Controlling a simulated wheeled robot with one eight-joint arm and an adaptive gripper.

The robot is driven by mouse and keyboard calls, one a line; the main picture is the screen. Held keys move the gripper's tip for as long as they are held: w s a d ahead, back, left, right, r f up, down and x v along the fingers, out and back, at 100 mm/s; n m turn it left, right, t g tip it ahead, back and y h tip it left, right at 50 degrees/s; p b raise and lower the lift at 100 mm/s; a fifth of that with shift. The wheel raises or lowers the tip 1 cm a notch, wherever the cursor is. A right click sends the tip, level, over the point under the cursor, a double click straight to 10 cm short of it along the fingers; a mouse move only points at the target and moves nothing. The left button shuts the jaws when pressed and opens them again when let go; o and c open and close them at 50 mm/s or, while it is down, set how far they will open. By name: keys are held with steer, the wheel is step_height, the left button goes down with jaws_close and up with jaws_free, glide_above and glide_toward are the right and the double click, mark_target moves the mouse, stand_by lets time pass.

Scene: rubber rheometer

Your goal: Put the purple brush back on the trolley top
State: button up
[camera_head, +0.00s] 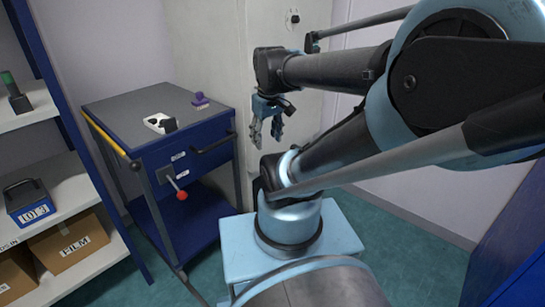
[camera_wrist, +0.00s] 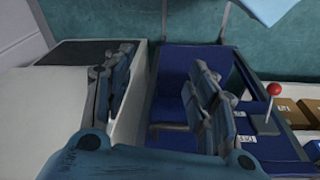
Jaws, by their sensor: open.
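The purple brush (camera_head: 200,99) lies on the grey top of the blue trolley (camera_head: 128,108), near the back right corner. My gripper (camera_head: 266,140) hangs with its fingers pointing down, to the right of the trolley and apart from the brush. Its fingers are spread and nothing shows between them. In the wrist view my gripper (camera_wrist: 158,92) is also open and empty, with the blue trolley (camera_wrist: 185,75) beyond and to the right. I cannot make out the brush in the wrist view.
A white holder with a dark item (camera_head: 160,123) sits on the trolley top. A red-knobbed lever (camera_head: 181,194) sticks out from the trolley front. Shelves with boxes (camera_head: 68,243) stand left, and a pale cabinet (camera_head: 225,50) stands behind. Teal floor (camera_head: 408,225) is open at right.

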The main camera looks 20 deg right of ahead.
steer(key=s+d+f+m, duration=0.1)
steer(key=s+f+m, duration=0.2)
steer(key=s+f, duration=0.1)
steer(key=shift+s+f+m, duration=0.15)
steer(key=shift+f+m, duration=0.25)
steer(key=shift+f, duration=0.4)
stand_by(0.6)
